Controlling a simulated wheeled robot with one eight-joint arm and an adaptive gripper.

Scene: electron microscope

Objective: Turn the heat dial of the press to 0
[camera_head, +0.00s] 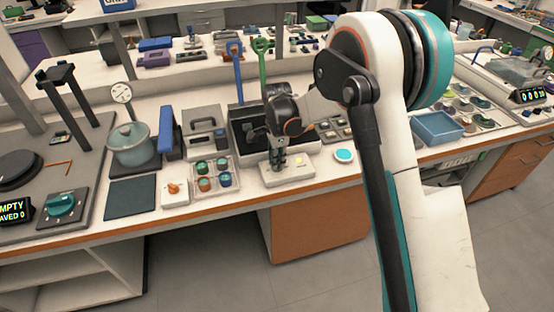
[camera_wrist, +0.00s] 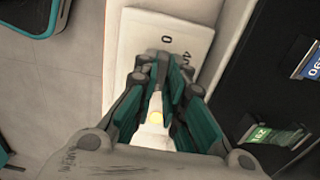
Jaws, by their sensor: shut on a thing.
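A pale control panel (camera_head: 304,173) sits at the bench's front edge, in front of a black-lined tray. In the wrist view the panel (camera_wrist: 137,32) shows a printed 0 and a second mark that looks like 40. A small yellow light glows on it. My gripper (camera_head: 278,165) reaches down onto the panel's left part. In the wrist view my gripper (camera_wrist: 163,64) has its teal-padded fingers close together just below the 0 mark. It is shut on the dial, which the fingers hide almost wholly. I cannot tell which mark the dial points to.
A rack of coloured round pieces (camera_head: 222,176) and a white box with an orange knob (camera_head: 174,188) stand to the left. A round blue-topped disc (camera_head: 344,156) lies to the right. The black-lined tray (camera_head: 241,150) with a blue and a green tool is behind.

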